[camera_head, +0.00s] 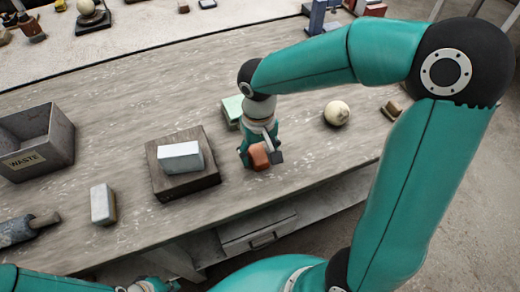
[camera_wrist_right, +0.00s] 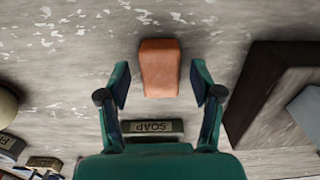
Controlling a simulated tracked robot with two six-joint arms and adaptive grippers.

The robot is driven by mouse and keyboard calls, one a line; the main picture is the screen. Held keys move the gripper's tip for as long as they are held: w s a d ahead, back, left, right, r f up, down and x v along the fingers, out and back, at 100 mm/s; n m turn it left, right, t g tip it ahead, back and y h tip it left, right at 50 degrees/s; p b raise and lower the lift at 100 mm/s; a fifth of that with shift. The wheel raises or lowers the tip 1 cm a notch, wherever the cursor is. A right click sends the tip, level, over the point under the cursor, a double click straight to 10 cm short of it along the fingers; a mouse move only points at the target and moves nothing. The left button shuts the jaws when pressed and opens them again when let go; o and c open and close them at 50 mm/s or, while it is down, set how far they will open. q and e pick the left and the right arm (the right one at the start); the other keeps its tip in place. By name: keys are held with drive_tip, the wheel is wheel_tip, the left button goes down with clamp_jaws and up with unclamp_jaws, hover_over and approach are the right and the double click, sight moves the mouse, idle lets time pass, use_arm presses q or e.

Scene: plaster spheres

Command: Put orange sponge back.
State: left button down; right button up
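The orange sponge (camera_head: 259,156) is a small block on the wooden bench; in the right wrist view it lies ahead of the fingers (camera_wrist_right: 159,68). My right gripper (camera_head: 261,150) reaches down over it from the far side and partly hides it. Its two fingers (camera_wrist_right: 159,82) are spread, with a visible gap on each side of the sponge.
A pale green box (camera_head: 232,108) stands behind the right gripper; a SOAP label (camera_wrist_right: 152,127) shows near the wrist. A wooden block (camera_head: 185,185) bears a white block (camera_head: 180,157). A WASTE bin (camera_head: 40,140), white brush-like block (camera_head: 103,204) and cream sphere (camera_head: 336,113) stand around.

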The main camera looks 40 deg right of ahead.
sight(259, 154)
wheel_tip(259, 154, up, 12)
drive_tip(key=p, duration=0.1)
drive_tip(key=shift+w, duration=0.15)
idle(0.5)
idle(0.3)
